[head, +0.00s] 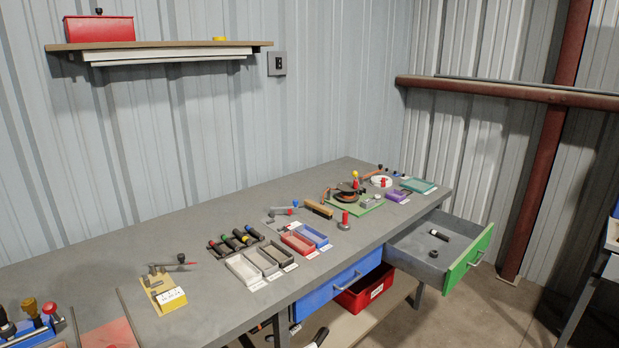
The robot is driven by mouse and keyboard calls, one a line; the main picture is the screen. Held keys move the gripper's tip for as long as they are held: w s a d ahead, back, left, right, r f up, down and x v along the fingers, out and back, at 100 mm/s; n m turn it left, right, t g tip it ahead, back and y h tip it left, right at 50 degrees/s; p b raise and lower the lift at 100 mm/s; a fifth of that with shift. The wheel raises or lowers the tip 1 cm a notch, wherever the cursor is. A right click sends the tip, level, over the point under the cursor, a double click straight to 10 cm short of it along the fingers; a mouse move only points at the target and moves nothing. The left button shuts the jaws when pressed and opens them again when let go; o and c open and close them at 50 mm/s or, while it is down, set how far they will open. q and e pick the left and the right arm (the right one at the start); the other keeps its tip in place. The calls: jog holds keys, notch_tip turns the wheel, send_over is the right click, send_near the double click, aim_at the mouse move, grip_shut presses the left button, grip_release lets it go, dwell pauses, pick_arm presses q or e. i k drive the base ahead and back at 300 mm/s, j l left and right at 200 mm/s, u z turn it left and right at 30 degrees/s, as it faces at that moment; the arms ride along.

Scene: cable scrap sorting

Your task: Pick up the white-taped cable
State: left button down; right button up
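A short black piece with a white band (439,234), which looks like the white-taped cable, lies in the open drawer with the green front (470,259) at the right of the bench. A smaller dark ring-like piece (433,253) lies near it in the drawer. Several black cable pieces with coloured bands (232,241) lie side by side on the bench, behind the small trays. Neither of my grippers can be made out in the head view.
Grey, black, red and blue trays (247,272) stand along the front of the grey bench (220,312). A blue drawer (340,290) is shut. A red bin (364,291) stands below. A green board (358,207) with parts lies farther back. A dark, white-marked object (318,338) at the bottom edge is unclear.

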aim_at(438, 235)
jog(key=i+l+z, duration=0.25)
jog(key=i+l, duration=0.2)
jog(key=i+l+z, duration=0.25)
jog(key=i+l, duration=0.3)
jog(key=i+l+z, duration=0.25)
jog(key=i, duration=0.3)
jog(key=l+u, duration=0.15)
jog(key=u, duration=0.45)
jog(key=i+l+u, duration=0.15)
jog(key=l+u, duration=0.25)
jog(key=i+l+u, duration=0.1)
jog(key=l+u, duration=0.25)
jog(key=l, duration=0.3)
jog(key=l+u, duration=0.4)
jog(key=i+l, duration=0.05)
jog(key=l, duration=0.1)
